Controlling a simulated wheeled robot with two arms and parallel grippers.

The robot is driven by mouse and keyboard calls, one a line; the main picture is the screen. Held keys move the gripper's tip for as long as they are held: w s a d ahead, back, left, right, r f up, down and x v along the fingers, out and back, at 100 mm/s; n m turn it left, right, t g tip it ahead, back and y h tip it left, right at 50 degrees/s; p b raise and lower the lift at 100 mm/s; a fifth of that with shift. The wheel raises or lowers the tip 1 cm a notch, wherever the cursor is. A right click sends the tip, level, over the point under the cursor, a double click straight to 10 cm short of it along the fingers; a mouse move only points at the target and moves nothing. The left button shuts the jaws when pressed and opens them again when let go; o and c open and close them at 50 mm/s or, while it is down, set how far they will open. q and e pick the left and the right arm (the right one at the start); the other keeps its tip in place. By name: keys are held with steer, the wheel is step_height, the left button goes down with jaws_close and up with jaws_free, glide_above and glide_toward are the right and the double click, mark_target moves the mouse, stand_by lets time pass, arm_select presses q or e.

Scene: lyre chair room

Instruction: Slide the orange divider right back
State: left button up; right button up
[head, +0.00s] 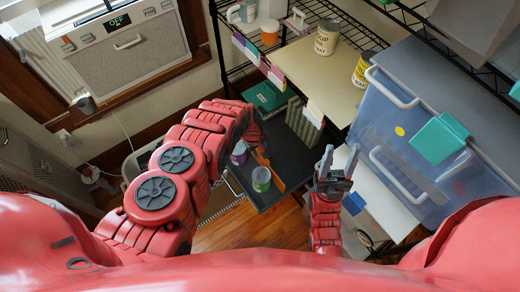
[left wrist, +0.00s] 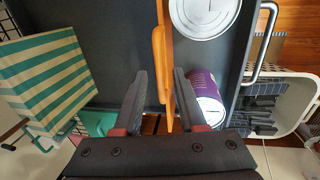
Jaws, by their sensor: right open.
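The orange divider (head: 268,168) stands in a dark tray (head: 290,150), between the cans and the striped box. In the left wrist view the divider (left wrist: 159,62) runs up from between my fingers. My left gripper (left wrist: 160,85) is open, with one finger on each side of the divider and gaps visible. In the head view my left gripper (head: 254,140) is at the divider's far end, partly hidden by my arm. My right gripper (head: 337,162) is open and empty, right of the tray.
A purple can (head: 239,155) and a green-labelled can (head: 261,179) stand left of the divider in the head view. A green-and-white striped box (head: 304,122) stands right of it. A clear bin (head: 405,130) and wire shelving flank the right side.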

arm_select(q)
jaws_close()
stand_by(1.2)
